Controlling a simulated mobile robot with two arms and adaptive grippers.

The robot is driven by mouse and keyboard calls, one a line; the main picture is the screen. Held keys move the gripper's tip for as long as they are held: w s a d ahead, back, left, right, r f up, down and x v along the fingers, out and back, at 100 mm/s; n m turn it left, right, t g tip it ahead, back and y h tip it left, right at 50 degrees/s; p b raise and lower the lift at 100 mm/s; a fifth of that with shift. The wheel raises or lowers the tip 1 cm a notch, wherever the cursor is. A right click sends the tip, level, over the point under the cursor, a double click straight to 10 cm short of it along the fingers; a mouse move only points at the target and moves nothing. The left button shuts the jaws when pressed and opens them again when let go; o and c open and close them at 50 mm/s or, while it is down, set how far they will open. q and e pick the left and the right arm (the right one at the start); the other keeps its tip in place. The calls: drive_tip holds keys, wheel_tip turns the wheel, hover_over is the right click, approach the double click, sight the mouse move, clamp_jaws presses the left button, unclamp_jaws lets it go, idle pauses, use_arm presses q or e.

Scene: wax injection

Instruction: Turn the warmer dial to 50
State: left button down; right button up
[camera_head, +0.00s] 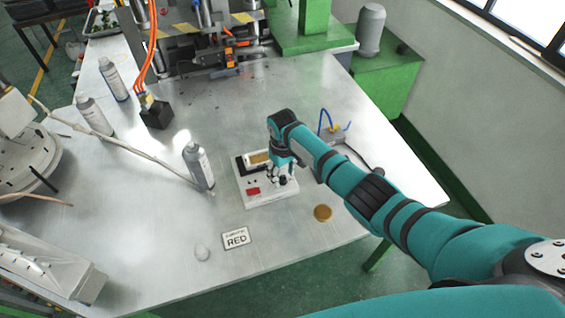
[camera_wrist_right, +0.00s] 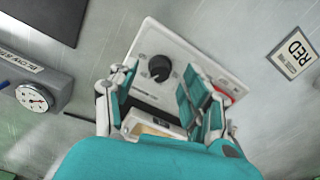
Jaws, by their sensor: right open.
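The warmer is a white box (camera_head: 248,200) on the metal table, with a red switch (camera_head: 252,191) on its top. It also shows in the right wrist view (camera_wrist_right: 160,35). The round black dial (camera_wrist_right: 158,68) sits on its white face; in the head view my right gripper largely covers it. My right gripper (camera_head: 283,176) is over the right part of the warmer. In the right wrist view its fingers (camera_wrist_right: 156,78) are spread, with the dial showing between and just beyond the tips. Contact cannot be told, and the dial's setting is too small to read. My left gripper is out of view.
A RED card (camera_head: 235,238) and a gold disc (camera_head: 323,213) lie in front of the warmer. A spray can (camera_head: 198,166) stands close on its left.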

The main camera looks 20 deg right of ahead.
sight(283, 177)
wheel_tip(283, 177, up, 11)
idle(0.3)
idle(0.4)
